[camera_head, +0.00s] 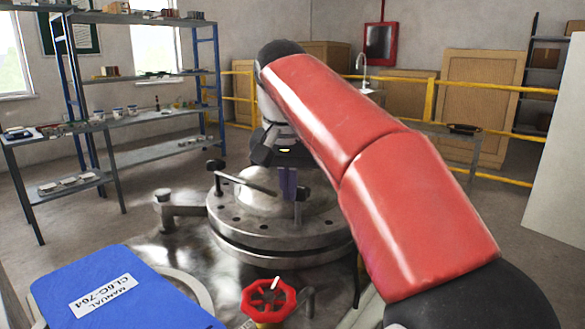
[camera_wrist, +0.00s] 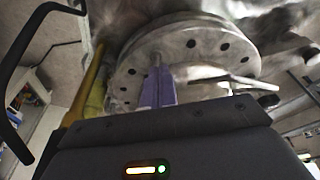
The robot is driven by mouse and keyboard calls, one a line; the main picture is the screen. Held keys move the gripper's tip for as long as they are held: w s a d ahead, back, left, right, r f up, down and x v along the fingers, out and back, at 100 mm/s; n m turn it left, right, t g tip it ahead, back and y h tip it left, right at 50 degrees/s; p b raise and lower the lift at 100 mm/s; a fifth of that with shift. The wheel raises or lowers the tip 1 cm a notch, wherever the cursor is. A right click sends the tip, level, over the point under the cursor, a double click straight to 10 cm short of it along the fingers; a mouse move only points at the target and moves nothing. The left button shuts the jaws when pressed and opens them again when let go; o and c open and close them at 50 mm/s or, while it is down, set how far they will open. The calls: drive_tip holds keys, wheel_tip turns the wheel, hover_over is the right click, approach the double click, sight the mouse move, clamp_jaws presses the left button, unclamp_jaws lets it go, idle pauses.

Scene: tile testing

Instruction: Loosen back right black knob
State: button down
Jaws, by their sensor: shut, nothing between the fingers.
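A round metal flange (camera_head: 275,240) with bolt holes and a domed centre stands on a metal bench. A bar crosses the dome, with a black knob (camera_head: 215,165) on the post at its left end. A second dark knob (camera_head: 301,193) tops a short post on the right side. My gripper (camera_head: 287,196) is shut and empty, its purple fingers pointing down over the dome, close to the right post. Whether they touch the post I cannot tell. In the wrist view the shut fingers (camera_wrist: 157,88) lie in front of the flange (camera_wrist: 185,48). A back right knob is not clearly visible; my arm covers that side.
A red valve wheel (camera_head: 268,300) stands in front of the flange. A blue manual (camera_head: 120,290) lies at the front left. A metal fitting (camera_head: 180,210) sits left of the flange. Shelves (camera_head: 150,120) and a yellow railing (camera_head: 490,90) are behind.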

drive_tip(key=shift+w, duration=0.1)
drive_tip(key=shift+d+r+p, duration=0.1)
drive_tip(key=shift+d+p, duration=0.45)
drive_tip(key=shift+p, duration=0.15)
drive_tip(key=shift+d, duration=0.6)
idle(0.4)
drive_tip(key=shift+s, duration=0.2)
drive_tip(key=shift+w+v, duration=0.2)
drive_tip(key=shift+v, duration=1.25)
drive_tip(key=shift+w+v, duration=0.15)
drive_tip(key=shift+v, duration=1.3)
drive_tip(key=shift+d+r, duration=0.1)
drive_tip(key=shift+d, duration=0.1)
